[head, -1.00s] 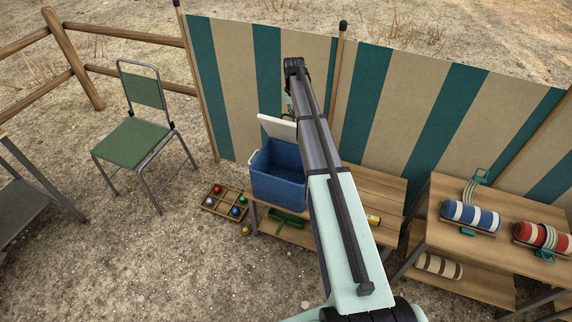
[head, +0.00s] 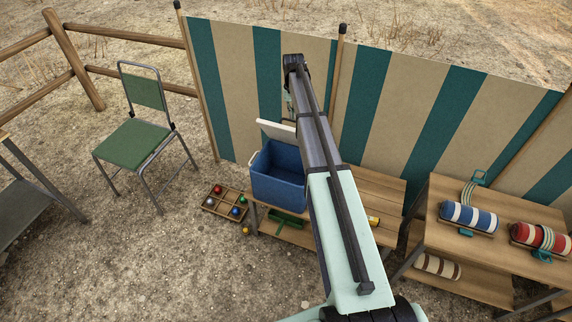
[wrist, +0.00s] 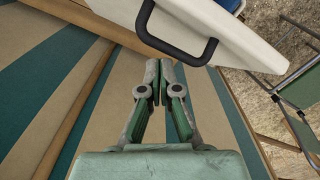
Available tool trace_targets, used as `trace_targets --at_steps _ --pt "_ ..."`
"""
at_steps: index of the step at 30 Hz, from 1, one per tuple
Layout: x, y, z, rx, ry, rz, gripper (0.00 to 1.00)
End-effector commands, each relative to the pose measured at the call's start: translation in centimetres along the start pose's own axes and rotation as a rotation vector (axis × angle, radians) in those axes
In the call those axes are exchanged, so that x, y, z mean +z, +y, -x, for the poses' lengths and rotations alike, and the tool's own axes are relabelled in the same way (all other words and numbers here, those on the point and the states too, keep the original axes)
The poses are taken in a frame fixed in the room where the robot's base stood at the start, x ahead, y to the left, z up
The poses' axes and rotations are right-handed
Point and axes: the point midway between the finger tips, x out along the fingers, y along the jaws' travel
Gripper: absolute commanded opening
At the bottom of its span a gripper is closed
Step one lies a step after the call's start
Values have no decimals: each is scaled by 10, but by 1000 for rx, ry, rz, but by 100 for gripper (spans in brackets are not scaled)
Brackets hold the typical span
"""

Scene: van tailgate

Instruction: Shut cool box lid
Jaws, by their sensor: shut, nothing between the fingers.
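The blue cool box (head: 278,178) stands on the low wooden table in the head view. Its white lid (head: 277,131) is up at the back, tilted open. In the wrist view the lid (wrist: 215,28) fills the upper right, with a dark handle (wrist: 178,45) across it. A little of the blue box shows past it at the top. My gripper (wrist: 160,64) is shut and empty. Its fingertips are close to the lid's handle in the picture; I cannot tell whether they touch. In the head view my arm hides part of the lid and most of the gripper.
The striped windbreak (head: 232,85) stands close behind the box. A divided tray of coloured balls (head: 225,203) lies on the ground to the left, near a green chair (head: 137,142). A table with rolled striped bundles (head: 468,214) is at the right.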

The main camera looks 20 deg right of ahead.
Motion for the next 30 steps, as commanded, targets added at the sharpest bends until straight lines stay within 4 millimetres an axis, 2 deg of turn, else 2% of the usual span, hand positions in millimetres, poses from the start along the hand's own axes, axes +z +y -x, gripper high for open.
trace_targets --at_steps 1,18,30 --pt "-1 0 7 0 0 0 0" --pt "-6 3 58 0 0 0 0" --pt "-6 4 61 0 -1 0 0"
